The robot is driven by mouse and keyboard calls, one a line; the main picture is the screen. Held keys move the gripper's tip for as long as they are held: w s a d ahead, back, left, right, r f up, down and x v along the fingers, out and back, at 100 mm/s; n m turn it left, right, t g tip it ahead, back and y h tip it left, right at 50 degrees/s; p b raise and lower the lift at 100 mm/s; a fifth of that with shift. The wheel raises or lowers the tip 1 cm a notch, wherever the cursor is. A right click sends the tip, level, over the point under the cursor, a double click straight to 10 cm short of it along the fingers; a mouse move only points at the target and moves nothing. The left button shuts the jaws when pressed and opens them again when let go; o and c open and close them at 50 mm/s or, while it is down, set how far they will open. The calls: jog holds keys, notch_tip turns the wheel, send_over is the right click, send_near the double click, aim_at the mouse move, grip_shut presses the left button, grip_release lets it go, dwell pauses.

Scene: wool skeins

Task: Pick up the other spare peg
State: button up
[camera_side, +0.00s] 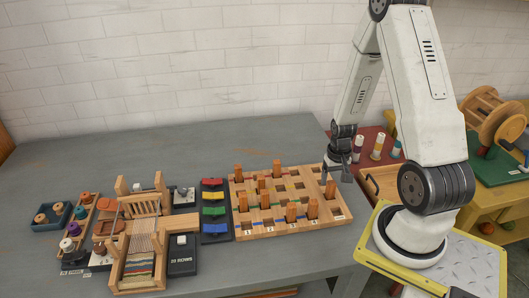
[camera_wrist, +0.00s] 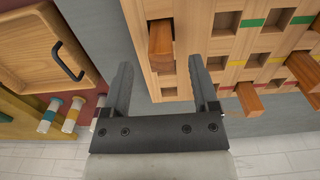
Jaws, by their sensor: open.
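The wooden pegboard (camera_side: 268,228) has square holes, coloured lines and several upright orange-brown pegs. One peg (camera_side: 330,189) stands near its right edge, just below my gripper (camera_side: 338,178). In the wrist view a peg (camera_wrist: 161,45) stands at the board's left edge, between the lines of my two fingers (camera_wrist: 158,68). My gripper is open and empty, and the fingers appear apart from the peg. I cannot tell the height gap exactly. Two more pegs, a nearer one (camera_wrist: 249,100) and a farther one (camera_wrist: 305,70), stand to the right in the wrist view.
To the right are a wooden tray (camera_wrist: 40,50) with a dark handle and several thread spools (camera_side: 377,146). The table behind the board is clear.

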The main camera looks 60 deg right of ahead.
aim_at(330, 191)
jog(key=shift+f, duration=0.1)
jog(key=shift+w+f, duration=0.15)
jog(key=shift+f, duration=2.35)
grip_shut()
